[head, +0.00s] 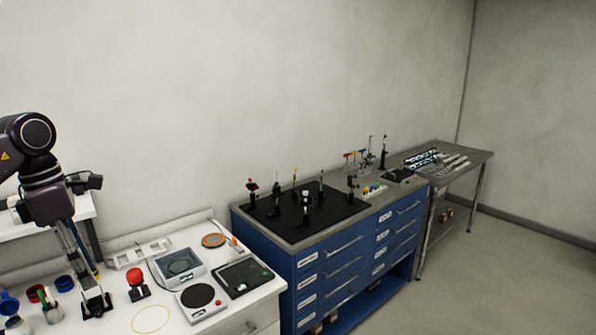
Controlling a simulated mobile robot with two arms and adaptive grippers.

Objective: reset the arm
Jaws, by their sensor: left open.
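My left arm comes in from the left edge in the head view and hangs downward. Its left gripper (97,306) is at the lower left, low over the white bench (178,328). The gripper is open and nothing shows between its fingers. It is between a group of small blue and red containers (64,284) on its left and a red-topped black item (136,282) on its right. Whether the fingertips touch the bench is hard to tell. My right gripper is not in view.
The bench also holds a balance-like device (180,268), a round dark plate on a white unit (200,296), a black tray (243,277) and a yellow ring (151,319). A blue drawer cabinet (340,265) with optics posts stands right. Open floor (500,285) lies farther right.

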